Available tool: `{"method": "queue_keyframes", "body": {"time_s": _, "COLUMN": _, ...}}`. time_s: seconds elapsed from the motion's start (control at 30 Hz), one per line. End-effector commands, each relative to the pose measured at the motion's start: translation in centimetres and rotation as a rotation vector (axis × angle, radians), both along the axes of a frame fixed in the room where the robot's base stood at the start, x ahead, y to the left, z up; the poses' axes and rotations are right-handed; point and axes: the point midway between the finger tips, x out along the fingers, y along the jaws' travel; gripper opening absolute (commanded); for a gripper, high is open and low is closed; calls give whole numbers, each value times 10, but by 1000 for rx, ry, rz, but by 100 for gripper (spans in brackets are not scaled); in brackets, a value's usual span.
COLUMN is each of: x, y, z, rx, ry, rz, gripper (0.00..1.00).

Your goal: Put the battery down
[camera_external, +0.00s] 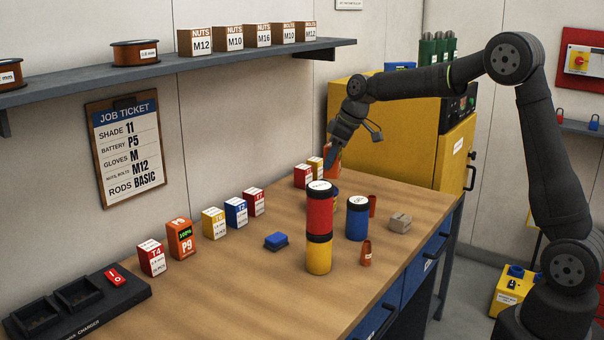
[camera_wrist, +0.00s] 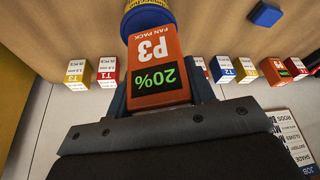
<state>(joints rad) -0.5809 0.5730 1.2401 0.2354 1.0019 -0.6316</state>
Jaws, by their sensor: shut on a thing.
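My gripper (camera_external: 333,152) is at the far end of the bench, shut on an orange battery. The battery (camera_wrist: 155,65) fills the middle of the wrist view, between the two fingers, and reads P3, FAN PACK and 20%. In the external view the orange battery (camera_external: 335,166) is partly hidden behind my gripper. I cannot tell whether its base touches the bench. Another orange battery (camera_external: 180,240), marked P9 and 100%, stands near the wall. The job ticket (camera_external: 126,150) on the wall lists battery P5.
The bench (camera_external: 225,300) holds a row of small boxes along the wall, including a blue one (camera_external: 236,212). A red and yellow stack (camera_external: 319,225), a blue canister (camera_external: 357,220) and a blue block (camera_external: 276,241) stand mid-bench. The charger (camera_external: 115,302) is front left, with empty-looking bays.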

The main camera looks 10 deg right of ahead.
Motion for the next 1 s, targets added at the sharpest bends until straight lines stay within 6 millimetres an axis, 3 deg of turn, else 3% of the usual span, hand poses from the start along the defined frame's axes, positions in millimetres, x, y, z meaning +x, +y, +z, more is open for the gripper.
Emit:
{"method": "queue_keyframes", "body": {"time_s": 0.13, "x": -20, "y": -10, "z": 0, "rx": 2, "ry": -2, "rz": 44, "gripper": 16}}
{"method": "queue_keyframes", "body": {"time_s": 0.27, "x": -27, "y": -5, "z": -6, "rx": 3, "ry": -3, "rz": 61, "gripper": 16}}
{"method": "queue_keyframes", "body": {"time_s": 0.7, "x": -51, "y": 83, "z": -61, "rx": 2, "ry": -2, "rz": 63, "gripper": 16}}
{"method": "queue_keyframes", "body": {"time_s": 1.0, "x": -55, "y": 102, "z": -77, "rx": 3, "ry": -3, "rz": 59, "gripper": 16}}
